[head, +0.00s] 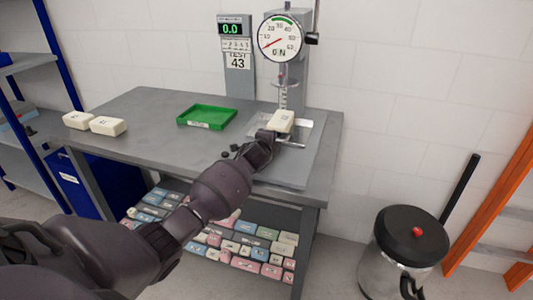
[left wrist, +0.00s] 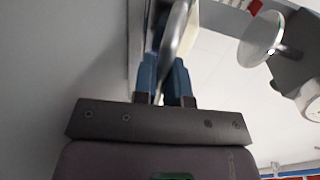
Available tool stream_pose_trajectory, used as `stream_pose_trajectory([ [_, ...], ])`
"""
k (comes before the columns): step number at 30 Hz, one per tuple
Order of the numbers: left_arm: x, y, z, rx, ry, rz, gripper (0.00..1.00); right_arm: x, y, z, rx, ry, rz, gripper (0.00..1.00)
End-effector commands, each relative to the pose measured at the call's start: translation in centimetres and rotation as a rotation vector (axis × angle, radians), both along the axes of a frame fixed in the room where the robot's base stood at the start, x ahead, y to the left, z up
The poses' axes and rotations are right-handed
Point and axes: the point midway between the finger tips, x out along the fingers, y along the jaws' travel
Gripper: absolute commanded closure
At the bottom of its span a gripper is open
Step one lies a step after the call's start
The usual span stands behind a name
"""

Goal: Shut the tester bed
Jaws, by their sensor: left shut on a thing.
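The tester (head: 293,80) stands at the back of the grey table, with a round dial and a plunger above its bed. The tester bed (head: 303,129) is a pale grey plate, and a cream foam block (head: 281,121) lies on it. My left gripper (head: 268,137) is at the bed's front edge, beside the block. The left wrist view shows its blue fingers (left wrist: 163,82) shut on a shiny curved metal bar (left wrist: 177,38), which looks like the bed's handle. The gripper partly hides the handle in the head view. My right gripper is out of view.
A green tray (head: 207,117) lies left of the tester, with two cream blocks (head: 108,126) further left on the table. A display post (head: 236,50) reads 0.0 and 43. Several coloured blocks fill the lower shelf. A lidded bin (head: 404,250) stands on the floor at right.

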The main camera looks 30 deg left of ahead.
Motion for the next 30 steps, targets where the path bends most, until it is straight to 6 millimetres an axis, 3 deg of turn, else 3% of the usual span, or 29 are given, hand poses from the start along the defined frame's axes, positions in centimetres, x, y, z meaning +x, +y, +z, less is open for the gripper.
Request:
stream_pose_trajectory([
  [3,1.8,0.4,-0.5,0.001,0.003,0.001,1.00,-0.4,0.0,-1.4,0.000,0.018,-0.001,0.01],
  [9,3.4,0.9,-0.3,0.002,0.002,0.001,1.00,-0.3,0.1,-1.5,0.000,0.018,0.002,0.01],
  [24,4.1,1.0,0.2,0.001,-0.003,0.000,1.00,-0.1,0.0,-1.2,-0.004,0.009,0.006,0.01],
  [25,4.1,1.0,0.3,0.001,-0.003,0.001,0.85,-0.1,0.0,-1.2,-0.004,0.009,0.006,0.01],
  [29,4.1,1.0,0.2,0.001,-0.003,0.001,0.65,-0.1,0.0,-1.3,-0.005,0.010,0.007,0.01],
  [30,4.1,1.0,0.2,0.000,-0.002,0.000,0.64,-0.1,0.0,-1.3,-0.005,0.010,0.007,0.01],
])
